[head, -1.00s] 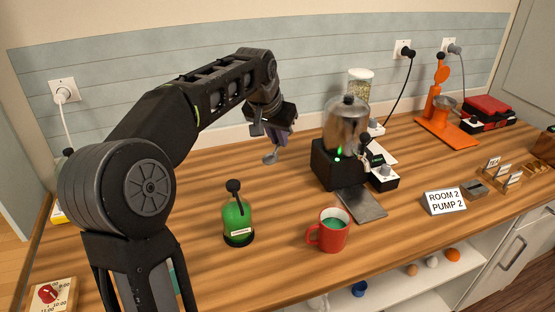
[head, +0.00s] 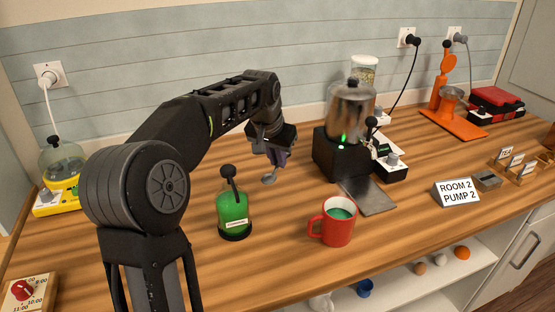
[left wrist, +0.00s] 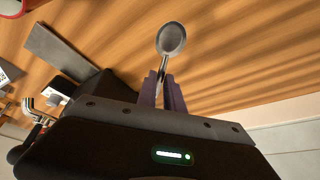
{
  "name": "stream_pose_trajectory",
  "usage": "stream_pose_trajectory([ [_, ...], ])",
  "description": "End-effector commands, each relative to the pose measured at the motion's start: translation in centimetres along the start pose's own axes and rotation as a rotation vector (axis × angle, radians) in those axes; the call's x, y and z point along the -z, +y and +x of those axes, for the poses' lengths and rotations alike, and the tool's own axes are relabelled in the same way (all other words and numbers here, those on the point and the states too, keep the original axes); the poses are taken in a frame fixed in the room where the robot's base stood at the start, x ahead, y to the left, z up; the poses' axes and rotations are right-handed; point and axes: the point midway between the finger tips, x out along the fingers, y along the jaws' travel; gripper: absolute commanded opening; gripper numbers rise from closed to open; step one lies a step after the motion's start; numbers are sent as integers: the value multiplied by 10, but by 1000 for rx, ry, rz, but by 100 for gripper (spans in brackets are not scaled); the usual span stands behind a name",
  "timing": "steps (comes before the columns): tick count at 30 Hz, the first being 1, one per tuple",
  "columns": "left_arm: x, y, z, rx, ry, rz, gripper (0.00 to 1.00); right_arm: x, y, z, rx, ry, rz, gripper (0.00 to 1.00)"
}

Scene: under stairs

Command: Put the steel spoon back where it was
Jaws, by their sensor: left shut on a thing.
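My left gripper (head: 274,158) is shut on the steel spoon (head: 269,179), whose bowl hangs down below the fingers. In the left wrist view, the spoon (left wrist: 171,40) sticks out from between the two purple-grey fingers (left wrist: 161,92), with the wooden counter behind it. The gripper is over the counter, left of the black machine with the steel tank and behind the green bottle. I cannot tell whether the spoon touches the counter. My right gripper is not in view.
A green pump bottle (head: 233,214) and a red mug (head: 334,222) stand in front. The tank machine (head: 349,125) with a grey plate (head: 367,197) is to the right. A yellow-based device (head: 56,190) is at the left. Bare counter (head: 290,205) lies between.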

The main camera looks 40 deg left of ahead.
Motion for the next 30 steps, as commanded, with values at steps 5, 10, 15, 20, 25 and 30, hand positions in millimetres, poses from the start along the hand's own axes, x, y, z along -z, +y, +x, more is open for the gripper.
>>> stream_pose_trajectory([
  [5,-2,0,5,0,0,0,0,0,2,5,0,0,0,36],
  [10,-8,1,18,0,0,0,0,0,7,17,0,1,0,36],
  [15,-15,1,36,0,0,0,0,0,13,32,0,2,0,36],
  [20,-22,1,52,0,0,0,0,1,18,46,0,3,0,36],
  [25,-26,2,62,0,0,0,0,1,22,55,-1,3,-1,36],
  [30,-27,2,65,0,0,0,0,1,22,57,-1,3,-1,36],
])
